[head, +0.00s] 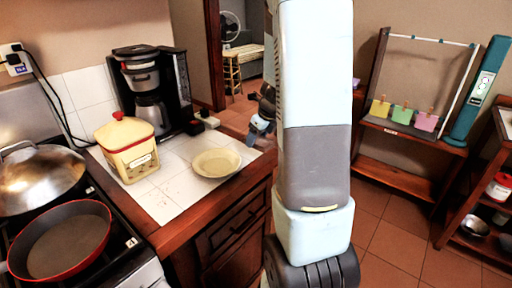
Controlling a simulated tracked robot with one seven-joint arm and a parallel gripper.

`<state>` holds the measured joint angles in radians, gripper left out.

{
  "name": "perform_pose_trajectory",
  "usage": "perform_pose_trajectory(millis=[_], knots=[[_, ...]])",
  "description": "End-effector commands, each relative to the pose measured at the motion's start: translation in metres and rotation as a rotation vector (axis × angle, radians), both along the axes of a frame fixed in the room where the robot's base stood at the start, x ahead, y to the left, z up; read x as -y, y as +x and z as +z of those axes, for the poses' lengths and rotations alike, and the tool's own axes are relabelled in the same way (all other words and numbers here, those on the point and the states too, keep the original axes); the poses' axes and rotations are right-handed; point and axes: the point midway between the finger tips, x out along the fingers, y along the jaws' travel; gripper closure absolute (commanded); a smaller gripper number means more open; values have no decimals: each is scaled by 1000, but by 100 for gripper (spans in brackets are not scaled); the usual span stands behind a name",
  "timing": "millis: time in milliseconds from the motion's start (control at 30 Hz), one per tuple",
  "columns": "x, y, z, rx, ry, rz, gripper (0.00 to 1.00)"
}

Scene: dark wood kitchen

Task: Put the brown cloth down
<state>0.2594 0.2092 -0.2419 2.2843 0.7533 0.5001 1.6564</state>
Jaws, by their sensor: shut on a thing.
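My arm rises upright through the middle of the head view and hides much of what is behind it. A small part of my gripper (262,113), dark with a pale blue piece, shows just left of the arm, beyond the counter's right end. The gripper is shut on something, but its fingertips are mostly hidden. I cannot make out the brown cloth; no part of it shows clearly.
A tiled counter (165,205) at left holds a yellow canister (127,148), a coffee maker (150,90) and a shallow plate (216,163). A red-rimmed pan (62,242) and a domed lid (38,180) are on the stove. Wooden shelves (395,178) stand at right.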

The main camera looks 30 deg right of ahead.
Motion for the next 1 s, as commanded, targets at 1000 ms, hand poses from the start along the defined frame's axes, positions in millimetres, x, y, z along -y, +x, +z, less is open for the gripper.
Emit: perform_pose_trajectory(millis=[1000], knots=[[5, 19, -56, 0, 0, 0, 56]])
